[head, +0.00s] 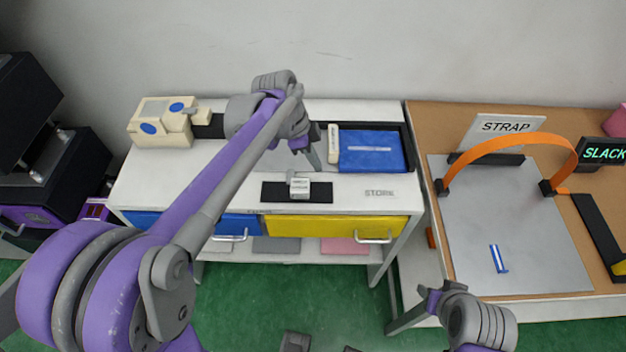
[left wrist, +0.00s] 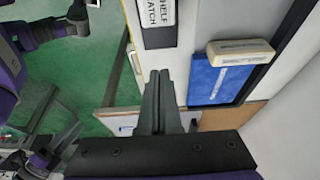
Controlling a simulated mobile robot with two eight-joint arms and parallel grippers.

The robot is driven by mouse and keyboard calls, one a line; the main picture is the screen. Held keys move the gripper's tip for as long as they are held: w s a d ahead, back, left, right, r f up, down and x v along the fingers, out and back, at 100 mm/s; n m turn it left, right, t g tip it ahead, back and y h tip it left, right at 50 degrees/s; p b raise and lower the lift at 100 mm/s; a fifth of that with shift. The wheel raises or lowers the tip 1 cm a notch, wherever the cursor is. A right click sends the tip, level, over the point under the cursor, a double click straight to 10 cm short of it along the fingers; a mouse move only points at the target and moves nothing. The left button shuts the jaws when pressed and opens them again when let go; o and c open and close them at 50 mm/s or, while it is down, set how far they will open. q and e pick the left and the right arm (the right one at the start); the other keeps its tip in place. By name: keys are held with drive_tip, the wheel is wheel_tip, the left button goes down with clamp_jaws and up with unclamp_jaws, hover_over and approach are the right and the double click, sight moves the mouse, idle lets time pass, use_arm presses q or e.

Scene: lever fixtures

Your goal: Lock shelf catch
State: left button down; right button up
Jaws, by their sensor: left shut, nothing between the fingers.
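The shelf catch (head: 299,187) is a small silver-grey block on a black plate, set on the white cabinet top near its front edge. In the left wrist view, its black plate with a white label reading SHELF CATCH (left wrist: 158,13) shows at the top, partly cut off. My left gripper (head: 312,158) is shut and empty, above the cabinet top just behind the catch and apart from it. Its closed fingers also show in the left wrist view (left wrist: 160,95), pointing toward the labelled plate.
A blue box (head: 372,152) and a cream block (head: 333,144) sit in a black-edged recess behind the catch. A cream device (head: 162,122) stands at the back left. Blue and yellow drawers (head: 340,227) are below. A strap board (head: 505,230) lies right.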

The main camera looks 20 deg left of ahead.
sight(306, 186)
use_arm(q)
drive_tip(key=x, duration=1)
drive_tip(key=shift+b, duration=0.35)
drive_tip(key=a, duration=0.3)
drive_tip(key=shift+s+a+r, duration=0.1)
drive_tip(key=shift+s, duration=0.3)
drive_tip(key=shift+s+a, duration=0.15)
drive_tip(key=shift+a, duration=0.15)
drive_tip(key=shift+a, duration=0.1)
drive_tip(key=a, duration=0.2)
drive_tip(key=s+a, duration=0.1)
drive_tip(key=a, duration=0.2)
drive_tip(key=shift+s+a, duration=0.1)
drive_tip(key=shift+s, duration=0.15)
drive_tip(key=d, duration=0.2)
drive_tip(key=w+d+r, duration=0.1)
drive_tip(key=d, duration=0.1)
drive_tip(key=v, duration=0.9)
drive_tip(key=shift+p, duration=0.4)
